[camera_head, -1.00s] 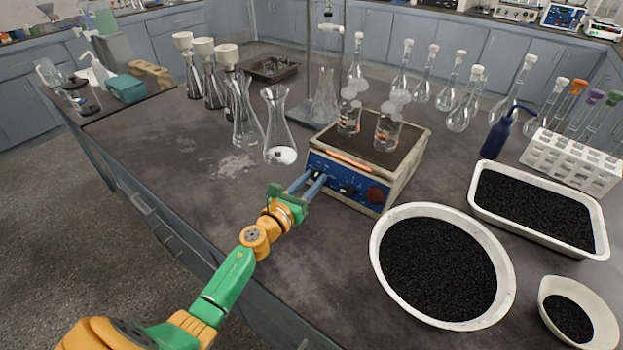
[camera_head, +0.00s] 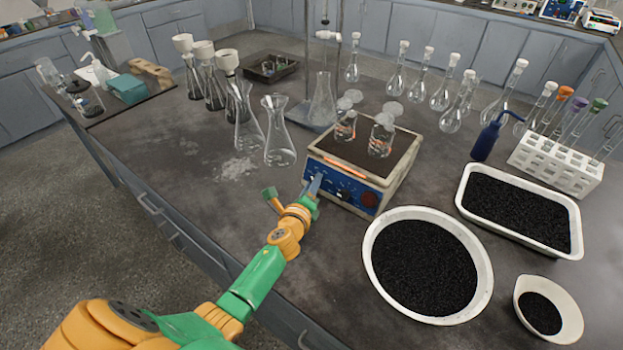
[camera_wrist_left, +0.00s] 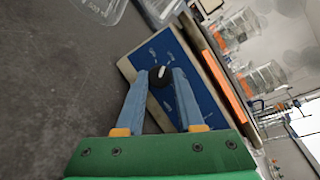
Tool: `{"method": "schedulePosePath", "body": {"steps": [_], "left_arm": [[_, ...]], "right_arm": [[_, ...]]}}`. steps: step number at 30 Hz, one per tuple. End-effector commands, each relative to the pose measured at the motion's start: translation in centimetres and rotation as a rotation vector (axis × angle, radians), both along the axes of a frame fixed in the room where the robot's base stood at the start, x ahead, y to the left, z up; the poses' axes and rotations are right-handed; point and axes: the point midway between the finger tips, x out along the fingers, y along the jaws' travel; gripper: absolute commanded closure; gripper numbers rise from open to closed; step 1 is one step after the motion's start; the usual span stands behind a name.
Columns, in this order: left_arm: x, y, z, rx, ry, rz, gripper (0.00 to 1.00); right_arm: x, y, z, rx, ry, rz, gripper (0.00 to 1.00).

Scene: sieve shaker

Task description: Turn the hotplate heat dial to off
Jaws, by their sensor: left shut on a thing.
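The hotplate (camera_head: 402,168) stands on the bench with a blue front panel, which also shows in the left wrist view (camera_wrist_left: 203,84). My left gripper (camera_head: 317,178) is at the left part of this panel. In the left wrist view, its blue-grey fingers (camera_wrist_left: 162,76) are shut on a small black dial (camera_wrist_left: 160,76) with a white mark, one finger on each side. In the head view the gripper hides this dial. Another dark knob (camera_head: 345,195) and a red round part (camera_head: 370,200) sit further right on the panel. My right gripper is not in view.
Beakers (camera_head: 381,138) stand on the hotplate. Conical flasks (camera_head: 279,145) stand left of it. A round pan (camera_head: 374,280) and a rectangular tray (camera_head: 572,250) of black grains lie to the right. The bench front left of my arm is clear.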

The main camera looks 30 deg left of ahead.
Motion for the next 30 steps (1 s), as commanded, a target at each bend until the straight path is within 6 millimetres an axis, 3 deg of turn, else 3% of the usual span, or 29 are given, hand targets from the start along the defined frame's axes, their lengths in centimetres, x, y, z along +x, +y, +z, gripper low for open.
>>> {"method": "schedulePosePath", "body": {"steps": [15,30], "left_arm": [[0.1,-0.1,0.7,-0.424,0.061,0.171,1.00],[0.2,-0.1,0.6,-0.645,0.092,0.259,1.00]], "right_arm": [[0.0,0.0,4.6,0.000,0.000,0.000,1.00],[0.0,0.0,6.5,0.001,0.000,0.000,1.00]]}}
